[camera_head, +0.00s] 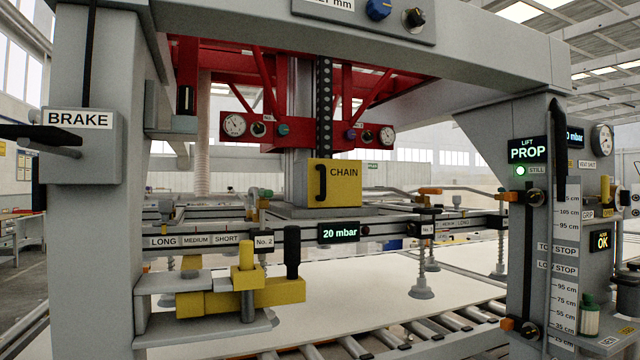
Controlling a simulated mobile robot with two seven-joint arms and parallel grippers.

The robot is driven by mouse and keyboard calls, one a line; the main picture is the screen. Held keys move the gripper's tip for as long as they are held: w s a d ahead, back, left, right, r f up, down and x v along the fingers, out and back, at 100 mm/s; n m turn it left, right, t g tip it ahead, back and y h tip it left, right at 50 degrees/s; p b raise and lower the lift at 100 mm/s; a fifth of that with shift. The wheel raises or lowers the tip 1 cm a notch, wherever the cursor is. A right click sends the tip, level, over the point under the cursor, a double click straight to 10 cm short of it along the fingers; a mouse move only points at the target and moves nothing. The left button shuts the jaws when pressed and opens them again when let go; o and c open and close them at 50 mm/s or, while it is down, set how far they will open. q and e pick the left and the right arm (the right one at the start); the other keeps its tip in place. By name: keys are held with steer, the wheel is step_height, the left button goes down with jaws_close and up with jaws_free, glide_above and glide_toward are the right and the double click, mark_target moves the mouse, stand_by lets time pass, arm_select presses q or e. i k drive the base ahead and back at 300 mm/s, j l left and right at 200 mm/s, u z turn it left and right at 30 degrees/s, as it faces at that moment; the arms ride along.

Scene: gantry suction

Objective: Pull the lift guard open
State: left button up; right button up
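No label reading lift guard shows. A yellow box cover marked CHAIN (345,187) sits on the lift column in the middle, with a black upright handle (321,182) on its left side. The cover looks closed; its front is flat and no opening shows. A black perforated chain strip (324,95) runs down the column above it. Neither of my grippers can be made out in the view.
A grey post with a BRAKE box (82,146) and black lever stands at left. A yellow latch block (240,294) with a black knob sits low in front. A right post carries a LIFT PROP display (528,150). Suction cups (422,290) hang over a pale sheet (370,283).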

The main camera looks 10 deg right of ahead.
mark_target(332, 183)
steer(key=i+l+z, duration=0.2)
steer(key=i+l, duration=0.3)
steer(key=i+l+z, duration=0.2)
steer(key=i+l, duration=0.25)
steer(key=i+l+z, duration=0.2)
steer(key=i+l, duration=0.15)
steer(key=i, duration=0.25)
